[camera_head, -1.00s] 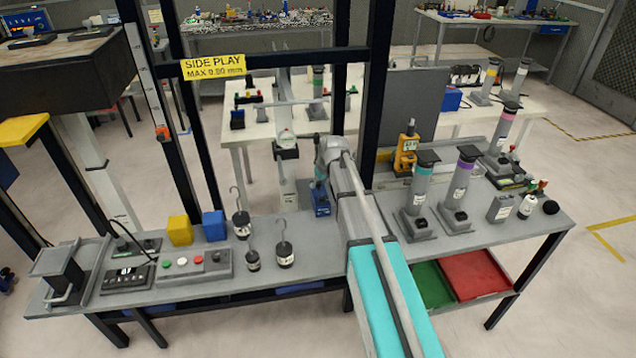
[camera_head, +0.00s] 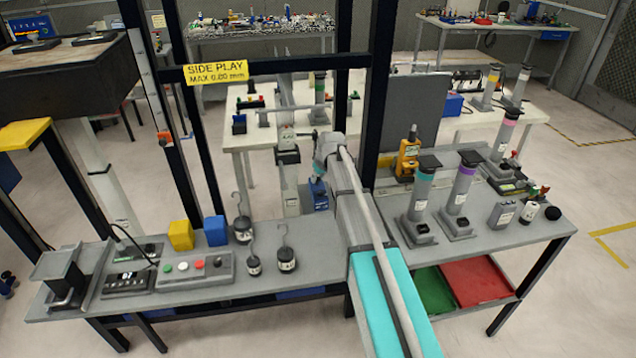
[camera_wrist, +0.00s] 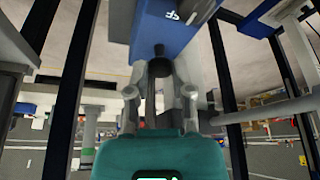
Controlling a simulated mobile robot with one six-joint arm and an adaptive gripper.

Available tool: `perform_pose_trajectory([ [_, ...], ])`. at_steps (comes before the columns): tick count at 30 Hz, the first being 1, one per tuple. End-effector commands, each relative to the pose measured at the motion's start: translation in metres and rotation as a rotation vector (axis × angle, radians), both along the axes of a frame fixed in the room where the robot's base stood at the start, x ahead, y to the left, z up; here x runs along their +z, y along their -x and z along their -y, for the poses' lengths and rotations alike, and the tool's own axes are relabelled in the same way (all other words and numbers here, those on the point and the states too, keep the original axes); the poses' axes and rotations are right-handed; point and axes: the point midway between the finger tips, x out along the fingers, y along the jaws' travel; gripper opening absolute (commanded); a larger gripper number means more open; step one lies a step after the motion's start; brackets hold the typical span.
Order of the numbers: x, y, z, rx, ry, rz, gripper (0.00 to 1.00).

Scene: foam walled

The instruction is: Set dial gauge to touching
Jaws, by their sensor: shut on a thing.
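A blue block (camera_head: 318,193) with a white label hangs at the end of my gripper (camera_head: 325,168) in the head view, beside a pale grey upright post (camera_head: 290,170). I take it to be the dial gauge. In the wrist view, the blue block (camera_wrist: 172,35) fills the top, with white marking. A dark knob and thin rod (camera_wrist: 151,98) run from it between the two fingers of my gripper (camera_wrist: 160,98). The fingers look closed around this part. The exact grip is partly hidden. I cannot tell whether the gauge touches the post.
A black frame with a yellow SIDE PLAY sign (camera_head: 215,72) stands over the bench. Tall grey stands (camera_head: 424,205) crowd the right.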

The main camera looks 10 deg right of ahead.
Motion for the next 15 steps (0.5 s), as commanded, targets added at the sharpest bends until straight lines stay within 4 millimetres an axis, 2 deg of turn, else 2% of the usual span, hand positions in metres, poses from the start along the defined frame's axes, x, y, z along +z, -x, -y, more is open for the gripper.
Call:
perform_pose_trajectory([
  [6,-0.0001,0.001,-0.0002,0.0,0.0,0.001,0.0],
  [7,-0.0001,0.001,-0.0002,0.0,0.0,0.001,0.36],
  [12,-0.0002,0.0011,-0.0001,0.0,0.0,0.0,0.65],
  [15,-0.0001,0.0011,0.0,0.0,0.0,0.0,0.65],
])
